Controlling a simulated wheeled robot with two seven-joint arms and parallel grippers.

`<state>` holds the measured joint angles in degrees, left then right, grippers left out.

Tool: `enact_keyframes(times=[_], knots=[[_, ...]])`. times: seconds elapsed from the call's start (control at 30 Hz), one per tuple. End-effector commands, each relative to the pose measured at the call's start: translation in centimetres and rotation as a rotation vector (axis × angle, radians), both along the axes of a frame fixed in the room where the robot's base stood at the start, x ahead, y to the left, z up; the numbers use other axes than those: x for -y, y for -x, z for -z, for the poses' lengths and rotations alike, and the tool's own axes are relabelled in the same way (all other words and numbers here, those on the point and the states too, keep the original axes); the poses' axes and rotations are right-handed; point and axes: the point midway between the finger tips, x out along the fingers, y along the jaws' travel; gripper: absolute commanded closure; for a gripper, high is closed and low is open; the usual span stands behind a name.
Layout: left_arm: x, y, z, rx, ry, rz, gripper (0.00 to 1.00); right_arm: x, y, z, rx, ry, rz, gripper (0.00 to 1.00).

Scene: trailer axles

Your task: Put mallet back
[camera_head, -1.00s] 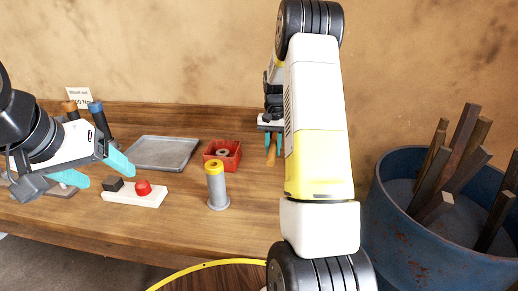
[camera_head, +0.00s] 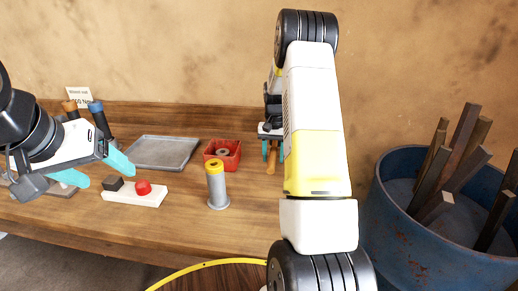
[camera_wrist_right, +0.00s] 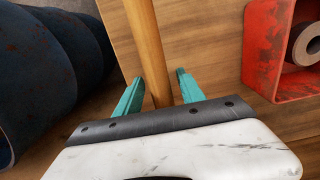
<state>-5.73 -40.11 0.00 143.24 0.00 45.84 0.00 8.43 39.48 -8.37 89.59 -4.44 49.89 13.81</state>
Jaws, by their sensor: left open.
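The wooden handle (camera_wrist_right: 145,35), which looks like the mallet's, runs down the right wrist view between the fingers of my right gripper (camera_wrist_right: 160,90). A gap shows on the handle's right side, so the fingers are open around it. No mallet head can be seen. In the head view my right gripper (camera_head: 272,150) is at the back of the bench, right of the red bin, with the handle's orange end (camera_head: 271,167) below its fingers. My left gripper (camera_head: 97,170) is open and empty over the left of the bench, beside the red-button block.
A red bin (camera_head: 235,161) with a grey ring, a grey tray (camera_head: 163,153), a yellow-topped cylinder (camera_head: 217,186) and a white block with a red button (camera_head: 134,197) stand on the wooden bench (camera_head: 190,233). A blue barrel (camera_head: 395,225) of bars stands right.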

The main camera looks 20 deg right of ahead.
Motion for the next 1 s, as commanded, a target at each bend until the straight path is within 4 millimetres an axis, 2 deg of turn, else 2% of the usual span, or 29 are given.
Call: enact_keyframes(times=[0.17,0.27,0.63,0.87,1.0], knots=[[0.0,0.0,0.0,0.000,0.000,0.000,0.28,0.0,0.0,-0.4,0.002,0.001,0.000,0.54],[0.0,0.0,0.0,0.000,0.000,0.000,0.28,0.0,-0.1,-1.6,0.003,0.000,0.000,0.54],[0.0,0.0,0.0,0.000,0.000,0.000,0.28,0.1,-0.2,-9.2,0.005,0.001,0.000,0.54],[0.0,0.0,0.0,0.000,0.000,0.000,0.28,0.1,-0.2,-11.9,0.002,0.000,-0.001,0.54],[0.0,0.0,0.0,0.000,0.000,0.000,0.28,-0.6,0.6,-13.8,0.024,-0.006,-0.014,0.54]])
